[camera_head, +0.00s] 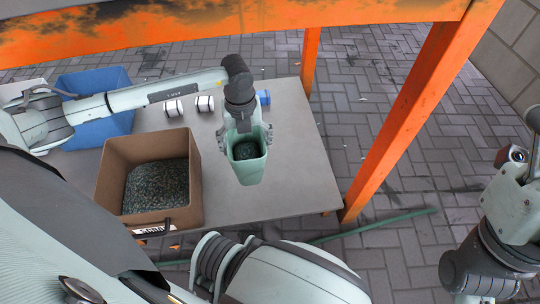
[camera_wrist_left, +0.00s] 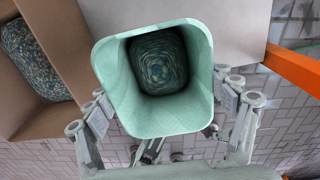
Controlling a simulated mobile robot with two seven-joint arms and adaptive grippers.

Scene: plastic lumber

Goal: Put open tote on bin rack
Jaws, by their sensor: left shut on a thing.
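A pale green open tote (camera_head: 250,172) with a tapered square shape hangs in my left gripper (camera_head: 245,137), over the front right part of the grey table. Dark speckled granules show inside it. In the left wrist view, the tote (camera_wrist_left: 160,122) fills the middle, and the fingers of my left gripper (camera_wrist_left: 166,118) are shut on it, one at each side. Whether the tote touches the table is hard to tell. My right arm shows at the right edge of the head view, but its gripper cannot be made out. I cannot identify a bin rack with certainty.
A brown box (camera_head: 190,190) of dark granules stands on the grey table (camera_head: 300,150), left of the tote. A blue bin (camera_head: 90,85) and small white rolls (camera_head: 173,108) lie behind. An orange frame (camera_head: 400,120) crosses the top and right. A green strip (camera_head: 385,222) lies on the paving.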

